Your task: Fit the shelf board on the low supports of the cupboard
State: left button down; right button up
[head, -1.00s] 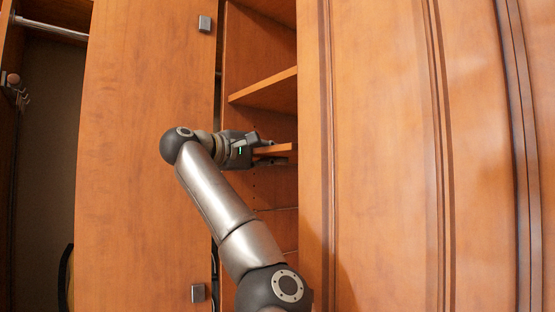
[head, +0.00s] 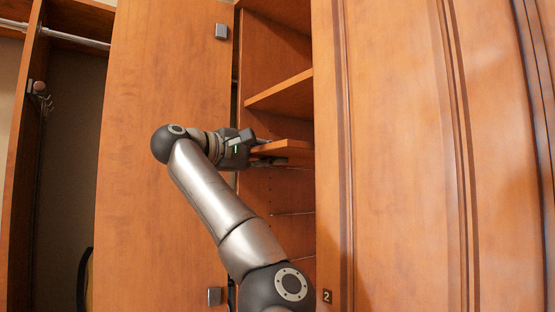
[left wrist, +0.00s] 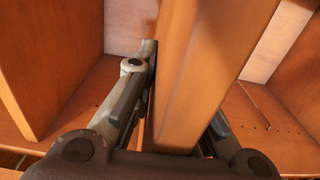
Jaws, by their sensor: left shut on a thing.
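The shelf board (head: 288,147) is an orange-brown wooden board held about level inside the narrow open cupboard (head: 262,60). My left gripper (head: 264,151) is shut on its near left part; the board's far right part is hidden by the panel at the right. In the left wrist view the board (left wrist: 205,65) runs away from me between the two fingers (left wrist: 178,105). Lower on the cupboard's side wall, a thin ledge or support line (head: 292,213) shows below the board; I cannot tell exactly what it is. My right gripper is out of view.
A fixed shelf (head: 285,92) is above the board. An open door (head: 165,90) with metal hinges (head: 221,31) stands at the left, and a large wooden panel (head: 400,150) closes off the right. The cupboard wall has a row of holes (left wrist: 262,118).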

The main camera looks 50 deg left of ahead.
pick_arm(q)
jog(key=shift+s+a+b, duration=0.15)
jog(key=shift+s+b, duration=0.4)
jog(key=shift+s, duration=1.15)
jog(key=shift+s+r, duration=0.1)
jog(key=shift+s, duration=0.15)
jog(key=shift+s, duration=0.1)
jog(key=shift+s+a+b, duration=0.1)
jog(key=shift+s+b, duration=0.3)
jog(key=shift+s, duration=0.85)
jog(key=s+r+b, duration=0.1)
jog(key=s+b, duration=0.7)
jog(key=s, duration=0.3)
jog(key=shift+a, duration=0.45)
